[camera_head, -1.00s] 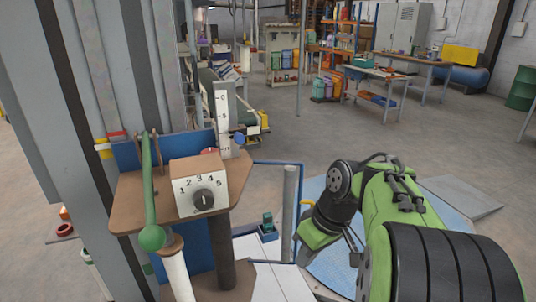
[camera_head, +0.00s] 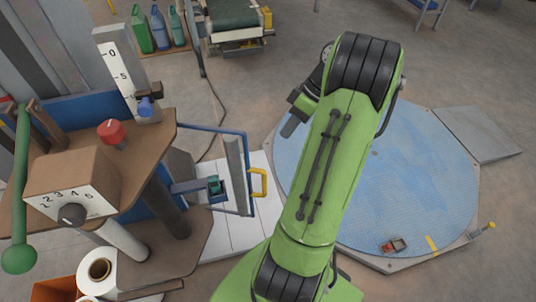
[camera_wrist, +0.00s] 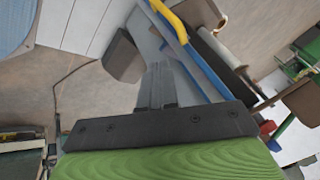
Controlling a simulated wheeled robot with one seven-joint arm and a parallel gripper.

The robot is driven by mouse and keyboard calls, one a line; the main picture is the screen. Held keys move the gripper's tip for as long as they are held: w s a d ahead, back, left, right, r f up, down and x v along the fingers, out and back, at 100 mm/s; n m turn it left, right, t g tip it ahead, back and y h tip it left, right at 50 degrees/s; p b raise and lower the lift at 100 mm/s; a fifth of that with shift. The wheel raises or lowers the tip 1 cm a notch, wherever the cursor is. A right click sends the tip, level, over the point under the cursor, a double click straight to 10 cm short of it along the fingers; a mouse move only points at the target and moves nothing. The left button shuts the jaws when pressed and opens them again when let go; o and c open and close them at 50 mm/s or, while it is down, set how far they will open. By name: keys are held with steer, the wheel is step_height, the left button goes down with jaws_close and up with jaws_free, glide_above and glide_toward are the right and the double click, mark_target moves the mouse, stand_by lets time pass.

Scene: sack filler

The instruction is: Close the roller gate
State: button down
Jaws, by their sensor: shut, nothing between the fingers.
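The roller gate (camera_head: 246,150) is a blue frame with a grey upright roller, projecting from the brown-topped filler stand over white floor panels. Its yellow handle (camera_head: 259,184) is on the right side. In the wrist view the yellow handle (camera_wrist: 168,20) shows at the top, with blue rails beside it. My gripper (camera_head: 290,126) is beyond and right of the gate in the head view, apart from the handle. In the wrist view my gripper (camera_wrist: 157,76) is shut and empty, its narrow fingers close together. A latch, if any, cannot be made out.
The stand carries a green lever (camera_head: 20,190), a numbered dial (camera_head: 72,214) and a red knob (camera_head: 111,131). A blue round platform (camera_head: 420,180) lies right, with a grey ramp (camera_head: 478,133). A conveyor (camera_head: 235,14) stands behind. Brown floor between is clear.

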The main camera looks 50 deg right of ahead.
steer(key=s+a+b+x, duration=0.1)
steer(key=b+x, duration=0.3)
steer(key=x, duration=0.6)
steer(key=shift+a+r, duration=0.2)
steer(key=shift+a, duration=0.3)
steer(key=shift+s, duration=0.15)
